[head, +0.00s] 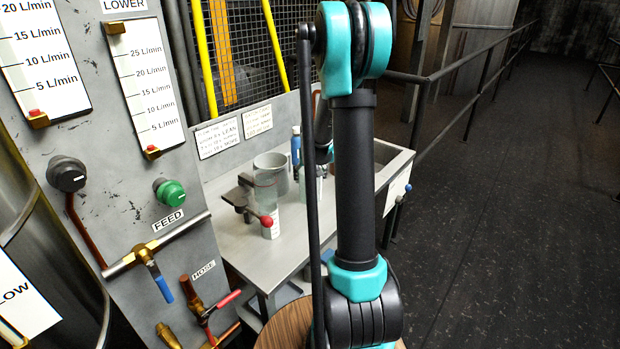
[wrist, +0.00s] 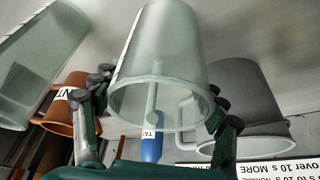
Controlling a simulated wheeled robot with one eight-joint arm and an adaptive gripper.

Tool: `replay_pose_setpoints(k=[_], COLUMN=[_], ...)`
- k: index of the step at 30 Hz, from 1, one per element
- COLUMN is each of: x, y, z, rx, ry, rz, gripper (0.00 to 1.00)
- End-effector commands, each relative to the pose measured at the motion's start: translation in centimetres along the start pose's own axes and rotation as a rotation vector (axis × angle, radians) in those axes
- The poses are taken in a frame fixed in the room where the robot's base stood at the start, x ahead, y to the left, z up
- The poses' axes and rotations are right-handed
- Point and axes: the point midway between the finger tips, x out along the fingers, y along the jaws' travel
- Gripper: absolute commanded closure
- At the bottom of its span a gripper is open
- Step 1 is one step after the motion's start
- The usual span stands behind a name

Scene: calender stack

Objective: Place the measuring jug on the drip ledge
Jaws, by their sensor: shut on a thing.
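In the wrist view, a clear, tapered vessel, which I take for the measuring jug (wrist: 165,45), stands between the two fingers of my gripper (wrist: 160,92). The wrist picture looks upside down, with the pale table surface at the top. My gripper is shut on this jug; one finger shows on each side of it. In the head view my arm hides the gripper, and a clear vessel (head: 318,187) shows only partly beside the arm. I cannot tell for sure which surface is the drip ledge.
A grey metal table (head: 285,245) carries a grey jug (head: 283,175), a clear cylinder (head: 266,198) and a blue bottle (head: 296,145). The wrist view also shows a brown container (wrist: 62,118) and another clear vessel (wrist: 38,65). The valve panel (head: 110,200) stands left.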

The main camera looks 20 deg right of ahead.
Motion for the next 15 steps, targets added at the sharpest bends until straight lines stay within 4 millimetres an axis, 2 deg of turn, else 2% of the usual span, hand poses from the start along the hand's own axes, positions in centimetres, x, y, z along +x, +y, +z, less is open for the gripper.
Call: replay_pose_setpoints(k=[5,6,10,15], x=[0.22,0.21,0.19,0.18], y=[0.0,0.0,0.0,0.0], z=[0.08,0.07,0.07,0.07], rx=[0.0,0.0,0.0,0.0], ry=[0.0,0.0,0.0,0.0], rz=[0.0,0.0,0.0,0.0], gripper=[0.6,0.24,0.08,0.07])
